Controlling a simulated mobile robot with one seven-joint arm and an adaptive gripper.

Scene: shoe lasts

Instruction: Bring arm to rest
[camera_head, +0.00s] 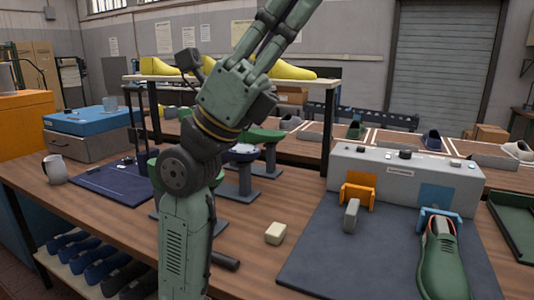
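My arm rises from the bottom edge, left of centre, in the head view. It bends at a round dark joint and leads to my gripper (275,38), which points up and to the right. The gripper's long green fingers run close together and leave the frame at the top. Their tips are cut off, so whether it is open or shut does not show. No object is visible in the part of the gripper in view. It appears well above the wooden workbench (252,268), in front of the back shelf.
A dark mat (330,255) holds a green shoe (441,265) and a grey unit (405,170) with orange and blue fittings. A cream block (276,233) lies near the arm. Yellow lasts (287,71) top the shelf.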

